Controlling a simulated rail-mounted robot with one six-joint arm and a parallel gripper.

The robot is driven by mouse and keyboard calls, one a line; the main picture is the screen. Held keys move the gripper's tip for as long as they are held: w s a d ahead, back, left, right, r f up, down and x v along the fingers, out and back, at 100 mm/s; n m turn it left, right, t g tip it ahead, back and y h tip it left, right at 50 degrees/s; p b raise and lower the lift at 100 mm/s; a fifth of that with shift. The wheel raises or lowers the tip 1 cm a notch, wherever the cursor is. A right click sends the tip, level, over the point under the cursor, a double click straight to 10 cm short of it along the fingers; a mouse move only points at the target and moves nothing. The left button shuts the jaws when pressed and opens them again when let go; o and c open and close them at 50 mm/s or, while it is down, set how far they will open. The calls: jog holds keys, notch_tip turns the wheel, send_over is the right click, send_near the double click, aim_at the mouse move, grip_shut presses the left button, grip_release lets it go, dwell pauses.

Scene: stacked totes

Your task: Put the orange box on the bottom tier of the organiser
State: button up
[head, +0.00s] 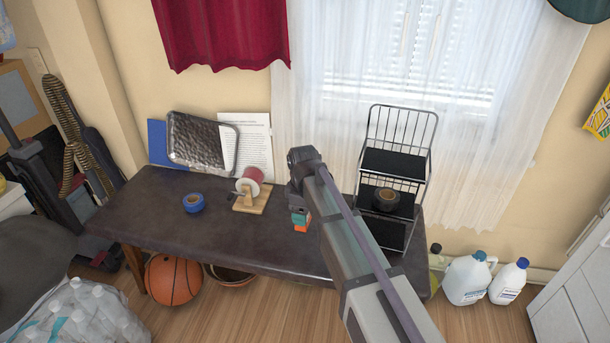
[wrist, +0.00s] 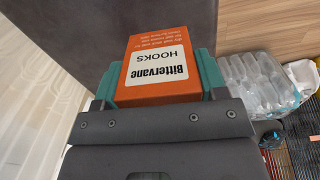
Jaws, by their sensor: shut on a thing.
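The orange box (wrist: 150,62) has a white label reading "Bittervane HOOKS". My gripper (wrist: 158,82) is shut on it, with one teal finger on each side. In the head view the orange box (head: 301,228) shows as a small patch below the teal part of my gripper (head: 301,217), over the front middle of the table. Whether it touches the table I cannot tell. The organiser (head: 430,135) is a black wire rack with stepped tiers on the right of the table. Its bottom tier (head: 390,234) looks bare; my arm passes close to its left and may hide part of it.
A dark tape roll (head: 386,198) sits on the organiser's middle tier. Left of my gripper stand a red spool on a wooden stand (head: 250,190) and a blue tape roll (head: 193,203). The dark table (head: 150,225) is clear at front left.

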notch_tip(320, 180, up, 31)
jog(key=p, duration=3)
jog(key=shift+f, duration=0.2)
